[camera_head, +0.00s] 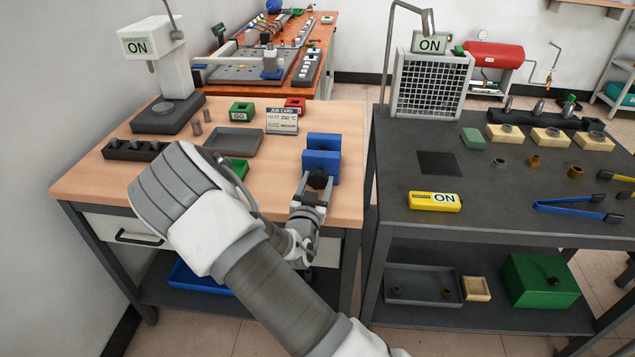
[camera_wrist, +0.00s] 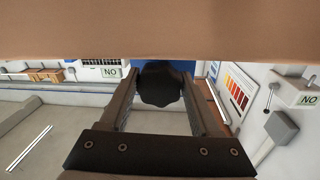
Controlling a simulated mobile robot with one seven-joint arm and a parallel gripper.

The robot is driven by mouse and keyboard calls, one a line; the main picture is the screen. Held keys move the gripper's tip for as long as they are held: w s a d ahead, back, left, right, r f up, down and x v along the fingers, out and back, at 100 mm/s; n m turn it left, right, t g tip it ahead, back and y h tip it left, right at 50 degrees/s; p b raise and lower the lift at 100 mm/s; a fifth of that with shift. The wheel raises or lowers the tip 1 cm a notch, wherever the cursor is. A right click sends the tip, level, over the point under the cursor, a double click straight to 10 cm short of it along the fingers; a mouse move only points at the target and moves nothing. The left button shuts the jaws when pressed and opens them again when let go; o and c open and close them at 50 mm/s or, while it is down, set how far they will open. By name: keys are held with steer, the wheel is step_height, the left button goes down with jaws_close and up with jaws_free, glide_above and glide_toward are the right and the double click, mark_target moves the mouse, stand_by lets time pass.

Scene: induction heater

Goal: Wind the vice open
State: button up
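The blue vice (camera_head: 322,158) stands at the right side of the wooden bench, near its front edge. Its black knob (camera_head: 318,180) faces my arm. My gripper (camera_head: 316,190) reaches the knob from the front, one finger on each side. In the wrist view the black knob (camera_wrist: 161,84) fills the gap between the fingertips of my gripper (camera_wrist: 161,80). I cannot tell whether the fingers press on it. The vice's jaw gap is hard to judge from here.
My forearm hides part of the bench front. A dark table (camera_head: 400,205) stands across a narrow gap to the right, holding a yellow ON device (camera_head: 434,201).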

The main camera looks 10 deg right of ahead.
steer(key=c, duration=0.7)
steer(key=shift+d+n, duration=0.1)
steer(key=shift+n, duration=0.2)
steer(key=shift+f+n+b, duration=0.1)
steer(key=shift+n+b, duration=0.55)
steer(key=shift+n, duration=0.35)
steer(key=shift+d+n+b, duration=0.1)
steer(key=shift+n+b, duration=0.3)
steer(key=shift+n, duration=1.2)
steer(key=o, duration=1.3)
steer(key=shift+o, duration=0.2)
